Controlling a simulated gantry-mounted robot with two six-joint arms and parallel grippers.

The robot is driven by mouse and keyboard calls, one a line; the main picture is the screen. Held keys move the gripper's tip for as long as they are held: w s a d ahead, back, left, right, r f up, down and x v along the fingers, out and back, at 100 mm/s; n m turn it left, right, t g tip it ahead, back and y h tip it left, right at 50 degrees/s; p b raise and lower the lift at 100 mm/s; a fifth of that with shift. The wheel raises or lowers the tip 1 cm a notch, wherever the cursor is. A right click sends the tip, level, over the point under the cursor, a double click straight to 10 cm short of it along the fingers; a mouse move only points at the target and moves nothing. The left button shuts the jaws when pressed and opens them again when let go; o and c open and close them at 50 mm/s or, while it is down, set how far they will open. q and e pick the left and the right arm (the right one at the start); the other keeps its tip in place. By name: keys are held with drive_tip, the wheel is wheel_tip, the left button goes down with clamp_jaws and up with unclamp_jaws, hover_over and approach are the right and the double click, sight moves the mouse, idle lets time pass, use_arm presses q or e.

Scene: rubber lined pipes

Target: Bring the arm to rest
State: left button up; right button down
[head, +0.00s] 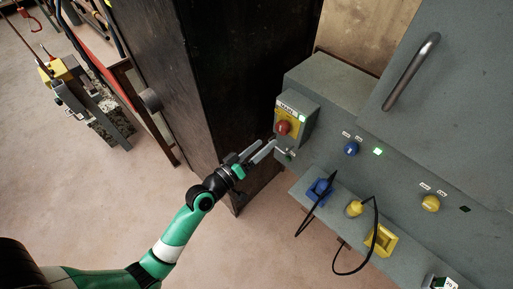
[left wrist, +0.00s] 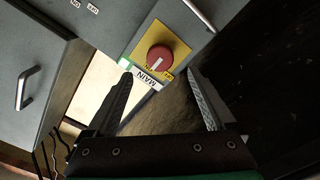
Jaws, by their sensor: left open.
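My left arm reaches in from the lower left of the head view. Its gripper (head: 266,150) is open and empty, just in front of and below a red rotary knob (head: 283,128) on a yellow plate. In the left wrist view the two fingers (left wrist: 160,95) are spread apart, and the red knob (left wrist: 160,58) with its white pointer mark lies ahead between and beyond the fingertips. A "MAIN" label (left wrist: 148,80) sits beside the plate. I cannot tell from these views whether a finger touches the switch box. My right gripper does not show.
The grey control cabinet (head: 330,85) carries a blue knob (head: 351,149), a lit green lamp (head: 378,152) and a yellow knob (head: 430,203). Blue (head: 319,191) and yellow (head: 381,240) sockets with loose black cables stand on the lower ledge. A dark cabinet (head: 190,80) stands left.

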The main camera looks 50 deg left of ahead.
use_arm(q)
drive_tip(key=s, duration=0.2)
drive_tip(key=shift+s+d, duration=0.2)
drive_tip(key=shift+s, duration=0.15)
